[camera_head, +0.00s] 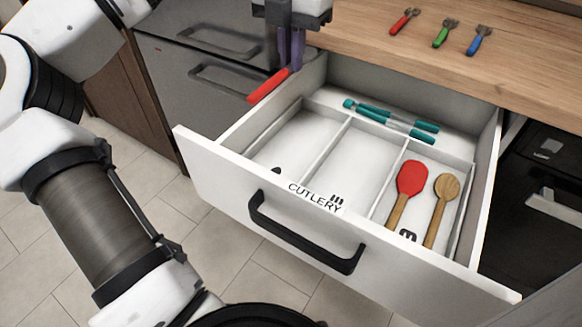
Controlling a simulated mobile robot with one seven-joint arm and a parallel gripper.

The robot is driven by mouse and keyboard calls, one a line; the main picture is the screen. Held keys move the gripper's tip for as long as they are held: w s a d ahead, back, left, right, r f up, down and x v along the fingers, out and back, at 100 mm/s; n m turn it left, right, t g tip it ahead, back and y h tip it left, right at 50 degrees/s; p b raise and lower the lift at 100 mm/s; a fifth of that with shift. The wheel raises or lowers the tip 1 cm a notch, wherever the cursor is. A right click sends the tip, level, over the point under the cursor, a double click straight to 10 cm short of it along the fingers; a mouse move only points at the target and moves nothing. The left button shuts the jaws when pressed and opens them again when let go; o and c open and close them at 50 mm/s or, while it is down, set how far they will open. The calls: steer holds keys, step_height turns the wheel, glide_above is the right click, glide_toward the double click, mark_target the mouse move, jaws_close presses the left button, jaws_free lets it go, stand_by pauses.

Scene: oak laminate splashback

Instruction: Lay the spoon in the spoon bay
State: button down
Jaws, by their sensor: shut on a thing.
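My gripper (291,62), with purple fingers, is shut on a red-handled utensil (268,86). It is at the back left corner of the open drawer. The handle points down and left in the picture, by the drawer's left wall. The utensil's head is hidden, so I cannot confirm it is the spoon. The white drawer (225,170), labelled CUTLERY, has an empty left bay (300,145) with a small dark mark partly hidden by the front panel. The empty middle bay (358,165) has a fork-like mark.
The right bay holds a red spatula (411,178) and a wooden spoon (446,187). Teal-handled utensils (385,118) lie in the back bay. Red (401,24), green (441,36) and blue (477,43) forks lie on the wooden counter (535,60). Dividers and drawer walls stand up around the bays.

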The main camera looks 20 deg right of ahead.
mark_target(291, 154)
step_height(291, 154, down, 20)
steer(key=b, duration=0.2)
steer(key=shift+f+b, duration=0.25)
steer(key=shift+b, duration=0.05)
steer(key=shift+f, duration=0.25)
steer(key=c, duration=1.5)
jaws_free()
steer(key=shift+r, duration=0.1)
steer(key=shift+c, duration=0.2)
steer(key=shift+r, duration=0.15)
step_height(291, 154, up, 12)
steer(key=p, duration=0.1)
